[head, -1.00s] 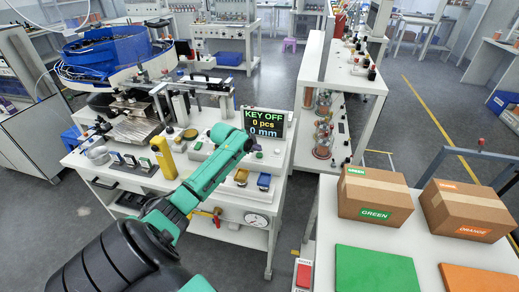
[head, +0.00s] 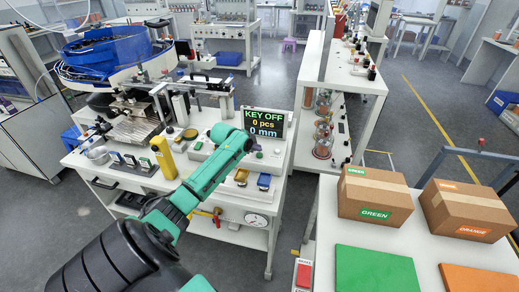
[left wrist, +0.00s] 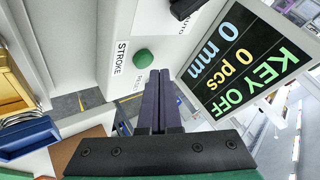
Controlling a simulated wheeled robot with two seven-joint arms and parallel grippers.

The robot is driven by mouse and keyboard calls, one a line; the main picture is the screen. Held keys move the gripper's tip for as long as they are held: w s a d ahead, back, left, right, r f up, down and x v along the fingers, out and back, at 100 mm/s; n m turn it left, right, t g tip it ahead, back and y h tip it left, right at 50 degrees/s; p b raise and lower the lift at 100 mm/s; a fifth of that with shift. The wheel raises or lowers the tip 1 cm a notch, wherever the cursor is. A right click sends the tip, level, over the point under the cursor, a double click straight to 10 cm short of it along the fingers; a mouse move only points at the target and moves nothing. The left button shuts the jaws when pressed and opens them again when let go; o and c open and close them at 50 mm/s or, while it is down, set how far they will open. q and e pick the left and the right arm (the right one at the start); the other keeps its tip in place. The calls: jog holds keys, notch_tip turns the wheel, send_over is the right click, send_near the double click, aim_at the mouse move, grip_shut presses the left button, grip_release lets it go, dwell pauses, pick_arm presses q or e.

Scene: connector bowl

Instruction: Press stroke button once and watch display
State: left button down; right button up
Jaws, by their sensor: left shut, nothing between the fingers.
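The green stroke button (left wrist: 143,57) sits on a white panel beside a STROKE label (left wrist: 121,58) in the left wrist view. My left gripper (left wrist: 160,74) is shut and empty, with its dark fingertips close beside the button; I cannot tell whether they touch it. In the head view my green left arm reaches over the bench, and its wrist hides the fingers. The display (head: 265,122) reads KEY OFF, 0 pcs, 0 mm. The display also shows in the left wrist view (left wrist: 247,60). My right gripper is not in view.
A dark knob (left wrist: 186,7) near an AUTO label is by the button. A yellow block (head: 163,157) and a blue bowl feeder (head: 105,55) are on the bench's left side. Cardboard boxes (head: 374,198) stand on a table at right.

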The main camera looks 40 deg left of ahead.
aim_at(257, 156)
pick_arm(q)
jog(key=shift+f, duration=0.4)
jog(key=shift+f+b, duration=0.35)
jog(key=shift+f, duration=0.2)
dwell(1.0)
jog(key=shift+r+p, duration=0.95)
notch_tip(257, 156, up, 5)
jog(key=p, duration=0.5)
jog(key=shift+r, duration=0.1)
